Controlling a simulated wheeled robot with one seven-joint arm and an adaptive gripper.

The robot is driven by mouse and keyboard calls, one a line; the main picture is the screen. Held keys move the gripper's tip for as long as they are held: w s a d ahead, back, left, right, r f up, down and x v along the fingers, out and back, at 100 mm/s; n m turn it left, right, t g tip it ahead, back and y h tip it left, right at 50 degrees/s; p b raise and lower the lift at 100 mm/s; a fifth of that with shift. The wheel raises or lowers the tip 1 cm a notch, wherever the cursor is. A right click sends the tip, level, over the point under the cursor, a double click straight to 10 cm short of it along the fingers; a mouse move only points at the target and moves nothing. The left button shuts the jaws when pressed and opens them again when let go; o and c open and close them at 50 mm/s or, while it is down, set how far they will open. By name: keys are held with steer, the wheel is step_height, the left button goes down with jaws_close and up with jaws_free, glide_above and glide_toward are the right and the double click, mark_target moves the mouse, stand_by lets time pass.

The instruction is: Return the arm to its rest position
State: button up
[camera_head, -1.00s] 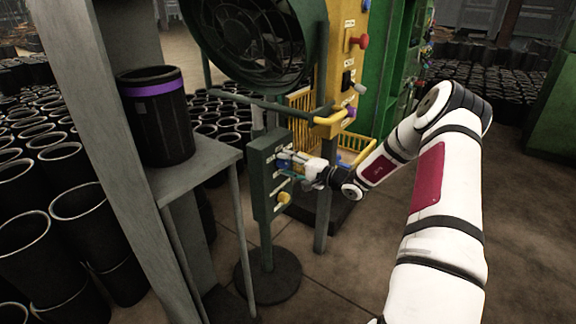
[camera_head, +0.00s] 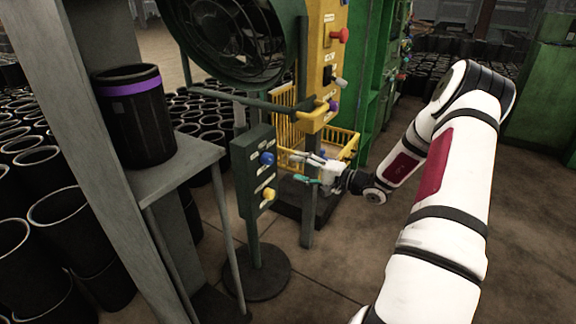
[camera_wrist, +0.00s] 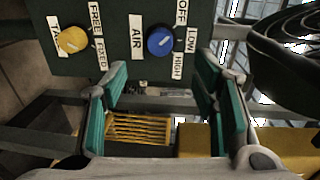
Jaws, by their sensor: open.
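My gripper (camera_head: 311,170) is open and empty at the end of my white arm, to the right of the dark green control box and apart from it. In the wrist view, its teal finger pads (camera_wrist: 165,110) stand wide apart with nothing between them. The control box (camera_head: 243,180) stands on a post and carries a blue knob (camera_head: 267,158) and a yellow knob (camera_head: 269,194). In the wrist view, the blue knob (camera_wrist: 160,41) is labelled AIR, with OFF, LOW and HIGH marks. The yellow knob (camera_wrist: 73,40) has FREE and FIXED marks.
A black sleeve with a purple band (camera_head: 134,117) stands on a grey shelf (camera_head: 178,168) at left. A large fan (camera_head: 232,40), a yellow panel (camera_head: 325,60) and a yellow wire basket (camera_head: 340,146) are behind my gripper. Open floor (camera_head: 345,265) lies below my arm.

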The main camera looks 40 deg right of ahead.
steer(key=shift+s+d+r, duration=0.1)
steer(key=shift+s+d, duration=0.1)
steer(key=shift+s, duration=0.4)
steer(key=s+a+r+n+g+y, duration=0.2)
steer(key=a+r+n+g+y, duration=0.25)
steer(key=a, duration=0.65)
steer(key=s+a+r+n+g+y, duration=0.15)
steer(key=a+r+n+g, duration=0.45)
steer(key=a, duration=0.6)
steer(key=s+a+r+g+h, duration=0.25)
steer(key=s+a+r, duration=0.25)
steer(key=s+a, duration=0.3)
steer(key=s+a+r+n+g+h, duration=0.1)
steer(key=s+a+g+h, duration=0.15)
steer(key=s, duration=0.45)
steer(key=s+a+r+n+g+h, duration=0.1)
steer(key=s+a+r+n+h, duration=0.15)
steer(key=s, duration=0.55)
steer(key=s+d+h, duration=0.4)
steer(key=s, duration=0.7)
step_height(320, 180, up, 25)
steer(key=t+p, duration=0.4)
steer(key=p, duration=2)
steer(key=shift+s+d+t, duration=0.3)
steer(key=shift+d+t, duration=0.05)
steer(key=shift+d, duration=0.05)
